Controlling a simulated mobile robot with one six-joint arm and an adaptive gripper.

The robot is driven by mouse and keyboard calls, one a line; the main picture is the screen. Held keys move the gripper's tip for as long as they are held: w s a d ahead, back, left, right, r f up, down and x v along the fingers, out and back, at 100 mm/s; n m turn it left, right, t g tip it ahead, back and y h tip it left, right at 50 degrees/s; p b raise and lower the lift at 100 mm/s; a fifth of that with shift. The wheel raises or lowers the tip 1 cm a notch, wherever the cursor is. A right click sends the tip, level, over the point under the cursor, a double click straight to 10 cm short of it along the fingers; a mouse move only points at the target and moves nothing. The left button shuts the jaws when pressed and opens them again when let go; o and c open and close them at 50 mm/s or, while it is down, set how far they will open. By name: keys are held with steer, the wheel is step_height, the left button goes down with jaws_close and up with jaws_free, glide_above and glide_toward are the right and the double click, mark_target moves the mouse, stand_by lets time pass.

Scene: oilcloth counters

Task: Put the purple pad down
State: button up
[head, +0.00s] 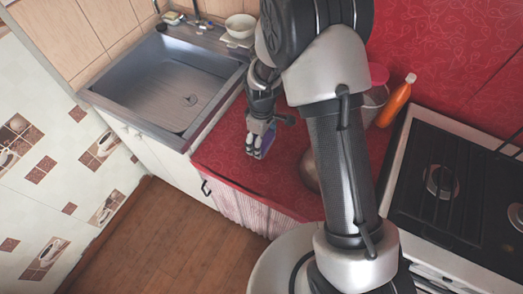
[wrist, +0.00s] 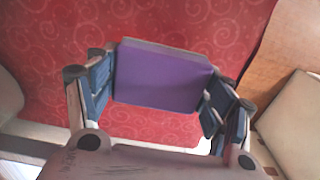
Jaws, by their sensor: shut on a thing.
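The purple pad (wrist: 162,76) is a flat block between the two fingers of my gripper (wrist: 158,92) in the wrist view, with the red patterned counter cloth behind it. My gripper is shut on it, one finger at each side. In the head view my gripper (head: 256,149) is over the red counter (head: 225,168), near its front left part. Only a small purple part of the pad (head: 267,142) shows there beside the fingers. I cannot tell whether the pad touches the counter.
A grey sink (head: 170,85) lies left of the counter. A brown round object (head: 309,170) is right of my gripper, partly behind my arm. An orange bottle (head: 396,101) stands by the black stove (head: 445,185). A white bowl (head: 241,25) sits at the back.

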steer(key=shift+f+b, duration=0.75)
steer(key=shift+f, duration=2)
steer(key=shift+f, duration=0.15)
steer(key=o, duration=1)
step_height(320, 180, up, 12)
steer(key=p, duration=0.4)
steer(key=shift+r, duration=0.25)
